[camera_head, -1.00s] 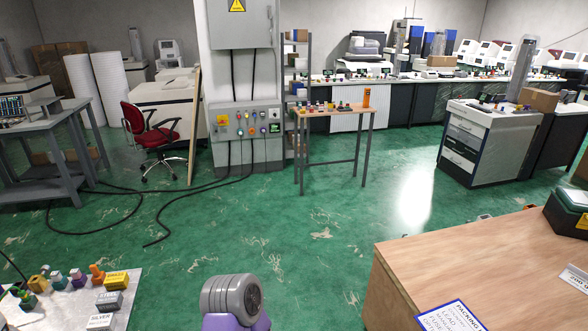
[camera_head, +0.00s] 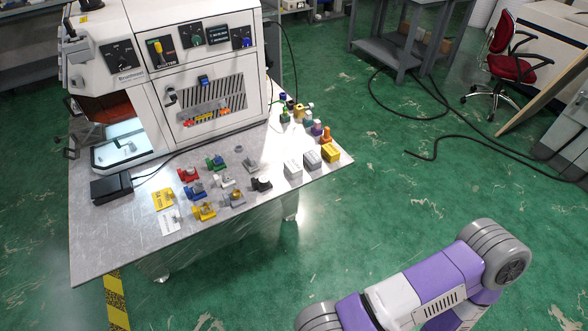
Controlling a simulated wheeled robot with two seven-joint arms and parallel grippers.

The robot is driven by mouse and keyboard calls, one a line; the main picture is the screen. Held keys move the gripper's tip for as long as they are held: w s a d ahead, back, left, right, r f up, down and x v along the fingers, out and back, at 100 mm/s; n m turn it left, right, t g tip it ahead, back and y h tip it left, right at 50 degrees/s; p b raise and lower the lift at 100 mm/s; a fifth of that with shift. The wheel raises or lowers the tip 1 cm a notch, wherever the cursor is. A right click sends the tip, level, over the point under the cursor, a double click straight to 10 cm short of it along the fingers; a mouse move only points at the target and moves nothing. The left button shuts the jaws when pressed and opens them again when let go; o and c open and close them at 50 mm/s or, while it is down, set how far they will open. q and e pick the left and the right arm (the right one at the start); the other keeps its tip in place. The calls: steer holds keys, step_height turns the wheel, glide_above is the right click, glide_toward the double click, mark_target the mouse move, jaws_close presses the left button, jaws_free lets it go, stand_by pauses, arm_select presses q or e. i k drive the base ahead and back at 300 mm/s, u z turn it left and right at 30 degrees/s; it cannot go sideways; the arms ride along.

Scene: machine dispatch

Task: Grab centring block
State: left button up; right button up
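A metal-topped table (camera_head: 110,255) stands at the left in the head view. Several small blocks lie near its middle: a red one (camera_head: 188,175), a green one (camera_head: 215,163), a blue one (camera_head: 195,190), a yellow one (camera_head: 204,212), a grey one (camera_head: 236,199) and a black one (camera_head: 262,184). I cannot tell which is the centring block. A yellow card (camera_head: 163,199) and a white card (camera_head: 170,222) lie to their left. Neither gripper shows; only purple and white links of my own arm are at the lower right.
A white machine (camera_head: 190,75) with an open lit chamber stands at the table's back. A black cable (camera_head: 440,152) lies on the open green floor.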

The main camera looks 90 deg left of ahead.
mark_target(263, 183)
steer(key=u, duration=3.4)
steer(key=i, duration=0.15)
steer(key=u, duration=0.05)
